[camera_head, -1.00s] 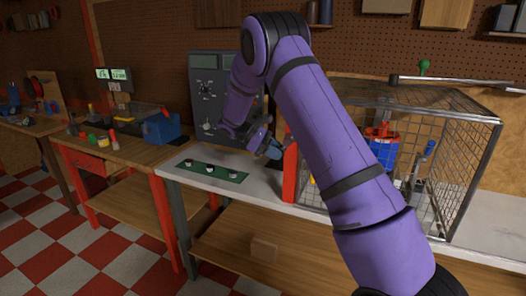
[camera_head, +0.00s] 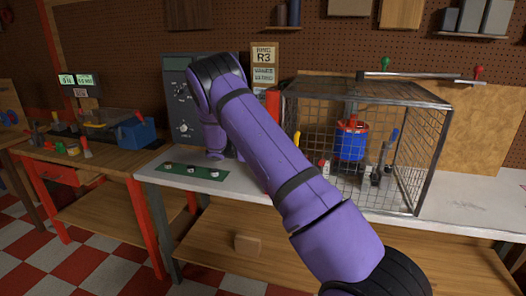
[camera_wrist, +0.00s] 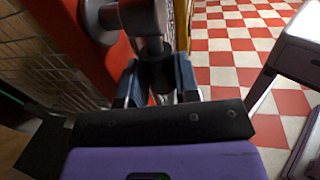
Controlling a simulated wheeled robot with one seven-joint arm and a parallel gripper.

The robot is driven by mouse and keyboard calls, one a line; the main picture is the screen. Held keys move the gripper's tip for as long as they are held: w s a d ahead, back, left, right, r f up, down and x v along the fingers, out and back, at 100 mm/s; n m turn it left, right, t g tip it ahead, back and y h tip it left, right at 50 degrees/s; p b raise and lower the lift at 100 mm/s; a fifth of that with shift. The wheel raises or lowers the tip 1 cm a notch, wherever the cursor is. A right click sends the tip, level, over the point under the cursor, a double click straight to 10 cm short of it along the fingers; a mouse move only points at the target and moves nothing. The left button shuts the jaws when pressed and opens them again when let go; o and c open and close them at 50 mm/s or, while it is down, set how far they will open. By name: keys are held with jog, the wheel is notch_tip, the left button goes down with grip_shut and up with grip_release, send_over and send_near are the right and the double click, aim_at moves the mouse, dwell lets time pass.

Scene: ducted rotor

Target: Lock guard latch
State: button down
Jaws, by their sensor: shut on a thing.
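The wire-mesh guard cage (camera_head: 432,135) stands on the bench right of my arm, with a red panel (camera_head: 272,100) at its left end. In the wrist view the red panel (camera_wrist: 82,45) and mesh lie at the left. A dark grey round latch handle (camera_wrist: 142,18) stands out beside the panel. My gripper (camera_wrist: 157,72) is shut on the dark lower part of this handle, a blue finger on each side. In the head view my purple arm hides the gripper and the handle. I cannot tell whether the latch is locked.
Inside the cage is a blue and red rotor unit (camera_head: 351,142). Left of my arm are a green strip with knobs (camera_head: 192,171) and a grey control panel (camera_head: 178,105). Checkered floor (camera_wrist: 235,45) is open at right in the wrist view.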

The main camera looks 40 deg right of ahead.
dwell(0.3)
jog(key=c, duration=0.8)
grip_release()
jog(key=shift+c, duration=0.2)
